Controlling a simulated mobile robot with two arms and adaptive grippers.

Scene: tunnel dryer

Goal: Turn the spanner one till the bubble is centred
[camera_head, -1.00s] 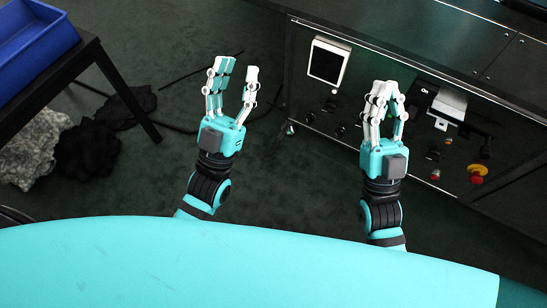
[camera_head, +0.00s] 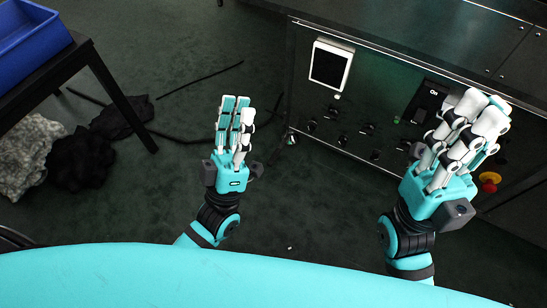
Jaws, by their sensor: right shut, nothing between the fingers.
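I cannot make out a spanner or a bubble level in the head view. A small pale and green part (camera_head: 290,138) shows at the lower left corner of the dark machine (camera_head: 370,95), too small to identify. My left gripper (camera_head: 238,106) is over the floor, left of the machine, with its fingers pointing up the picture. Its fingers overlap, so its opening is unclear. My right gripper (camera_head: 480,105) is in front of the machine's panel at the right. It is shut and empty, and it hides part of the panel.
The panel carries a white-framed screen (camera_head: 331,64), several dark knobs (camera_head: 367,129), a dark switch box (camera_head: 428,100) and a red-and-yellow button (camera_head: 489,181). A blue bin (camera_head: 28,38) stands on a black table (camera_head: 125,103) at the left. Grey cloth (camera_head: 25,155) and cables lie on the floor.

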